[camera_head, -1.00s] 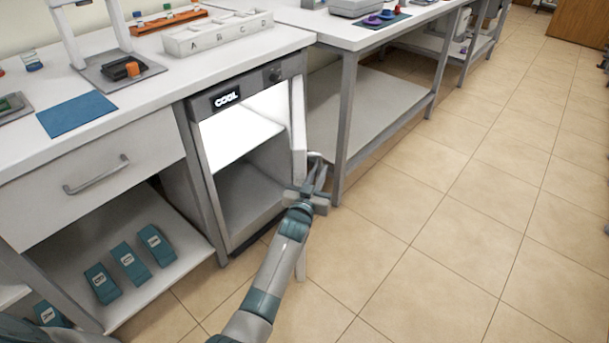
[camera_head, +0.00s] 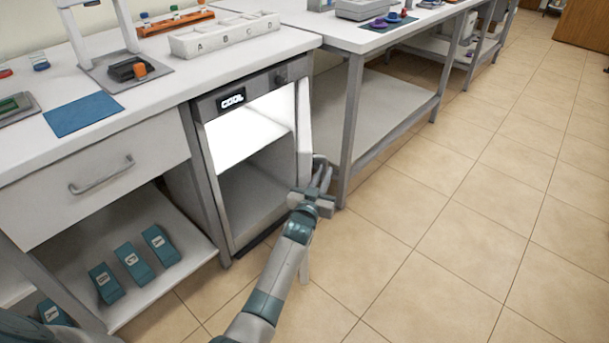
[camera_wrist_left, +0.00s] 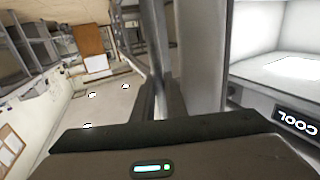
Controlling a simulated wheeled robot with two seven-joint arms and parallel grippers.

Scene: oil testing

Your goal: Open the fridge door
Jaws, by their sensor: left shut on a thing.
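The fridge (camera_head: 262,178) is set under the counter, with a dark "COOL" panel (camera_head: 232,99) at its top and a brightly lit, empty inside. Its door (camera_head: 304,135) stands wide open, seen nearly edge-on at the right of the opening. My left gripper (camera_head: 321,178) is at the door's outer side and shut on the door handle (camera_head: 320,160). In the left wrist view the fingers (camera_wrist_left: 160,98) close around the handle bar, beside the pale door (camera_wrist_left: 203,50), with the lit inside to the right. My right gripper is in neither view.
A table leg (camera_head: 349,130) and a lower shelf (camera_head: 385,105) stand close to the right of the door. Open tiled floor (camera_head: 440,240) lies to the right. A drawer (camera_head: 100,180) and several teal boxes (camera_head: 132,262) are left of the fridge.

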